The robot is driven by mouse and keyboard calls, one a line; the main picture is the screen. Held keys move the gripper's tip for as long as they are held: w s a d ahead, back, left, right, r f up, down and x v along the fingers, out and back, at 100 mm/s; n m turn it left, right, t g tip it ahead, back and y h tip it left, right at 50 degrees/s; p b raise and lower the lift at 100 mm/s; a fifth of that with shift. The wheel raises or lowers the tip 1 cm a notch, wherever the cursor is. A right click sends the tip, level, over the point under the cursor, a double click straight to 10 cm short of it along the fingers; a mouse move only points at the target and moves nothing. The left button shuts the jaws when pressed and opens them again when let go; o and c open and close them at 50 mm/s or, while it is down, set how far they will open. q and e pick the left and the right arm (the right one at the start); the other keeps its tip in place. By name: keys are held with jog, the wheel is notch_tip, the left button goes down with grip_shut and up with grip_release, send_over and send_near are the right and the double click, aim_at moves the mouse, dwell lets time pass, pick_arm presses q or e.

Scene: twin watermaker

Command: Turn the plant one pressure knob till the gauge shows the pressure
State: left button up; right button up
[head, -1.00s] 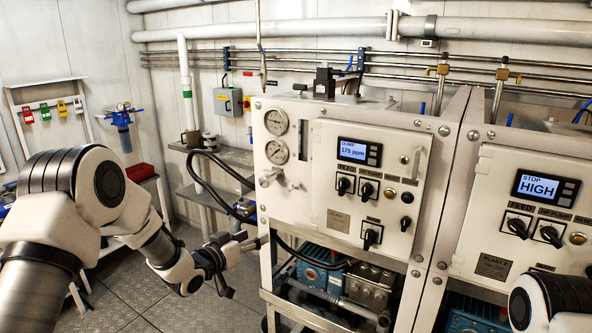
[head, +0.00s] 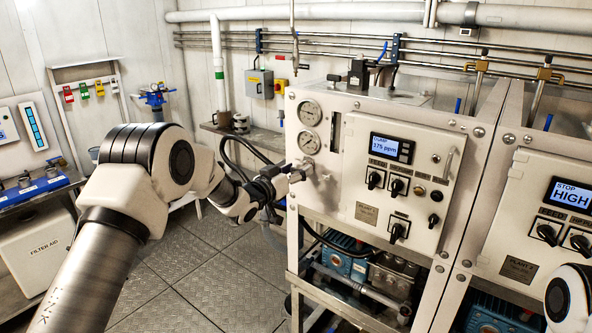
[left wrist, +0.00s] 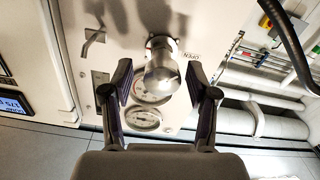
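The plant one pressure knob (left wrist: 162,72) is a round silver metal knob on the panel front. In the head view the knob (head: 306,168) is partly hidden by my left gripper (head: 286,178). Two round dial gauges sit above it: the upper gauge (head: 309,112) and the lower gauge (head: 309,143). Their needles are too small to read. In the left wrist view my left gripper (left wrist: 161,98) is open, with one finger on each side of the knob and gaps showing. The gauges (left wrist: 144,118) show beyond the knob, partly covered by it. My right gripper is out of view.
The plant one cabinet (head: 350,260) has a display reading 175 ppm (head: 391,148) and several black switches. A second cabinet (head: 515,225) reading STOP HIGH stands to the right. A dark hose (head: 238,150) runs behind my left wrist. The floor (head: 185,275) at the left is clear.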

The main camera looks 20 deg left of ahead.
pick_arm(q)
jog(key=shift+a, duration=0.1)
grip_shut()
jog(key=shift+f, duration=0.1)
